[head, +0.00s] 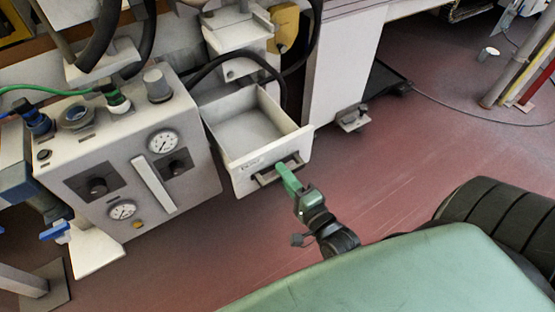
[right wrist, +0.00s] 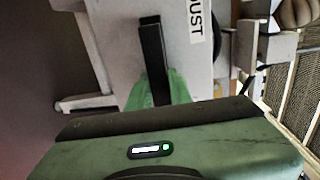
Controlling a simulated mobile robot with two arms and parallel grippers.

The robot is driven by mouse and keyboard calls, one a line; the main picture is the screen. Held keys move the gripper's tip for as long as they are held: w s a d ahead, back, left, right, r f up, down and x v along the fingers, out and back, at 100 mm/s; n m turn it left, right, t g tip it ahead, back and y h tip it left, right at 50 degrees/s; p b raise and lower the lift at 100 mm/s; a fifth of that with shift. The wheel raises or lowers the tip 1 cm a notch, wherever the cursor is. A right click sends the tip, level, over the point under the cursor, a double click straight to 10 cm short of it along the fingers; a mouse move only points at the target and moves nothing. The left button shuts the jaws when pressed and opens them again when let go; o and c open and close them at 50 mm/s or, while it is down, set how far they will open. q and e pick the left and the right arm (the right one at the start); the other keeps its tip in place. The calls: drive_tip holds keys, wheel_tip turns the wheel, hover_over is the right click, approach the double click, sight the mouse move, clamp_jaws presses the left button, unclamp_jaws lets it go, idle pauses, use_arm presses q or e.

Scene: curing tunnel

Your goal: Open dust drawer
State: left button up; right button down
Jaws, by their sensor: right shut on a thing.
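The dust drawer (head: 248,135) is a white open-topped box that stands pulled out beside the gauge panel, its inside empty in view. Its front carries a label and a dark bar handle (head: 278,170). My right gripper (head: 287,174) is green and is shut on the handle. In the right wrist view the dark handle (right wrist: 152,50) runs up from between the green fingers (right wrist: 158,90), and the drawer front (right wrist: 185,65) shows the label "DUST". My left gripper is not in view.
A white panel box (head: 130,165) with gauges and knobs stands directly left of the drawer. A white cabinet leg (head: 338,75) with a foot stands to the right. The red floor (head: 420,140) is open to the right. A pole (head: 515,70) stands at far right.

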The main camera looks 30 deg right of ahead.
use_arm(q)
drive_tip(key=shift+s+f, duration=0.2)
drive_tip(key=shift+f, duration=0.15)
use_arm(e)
drive_tip(key=shift+s, duration=0.35)
drive_tip(key=c, duration=1.3)
unclamp_jaws()
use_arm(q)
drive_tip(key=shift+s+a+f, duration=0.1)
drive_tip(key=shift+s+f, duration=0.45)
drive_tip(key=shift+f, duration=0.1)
use_arm(e)
drive_tip(key=s, duration=0.7)
drive_tip(key=shift+s+d, duration=0.15)
drive_tip(key=shift+s, duration=0.25)
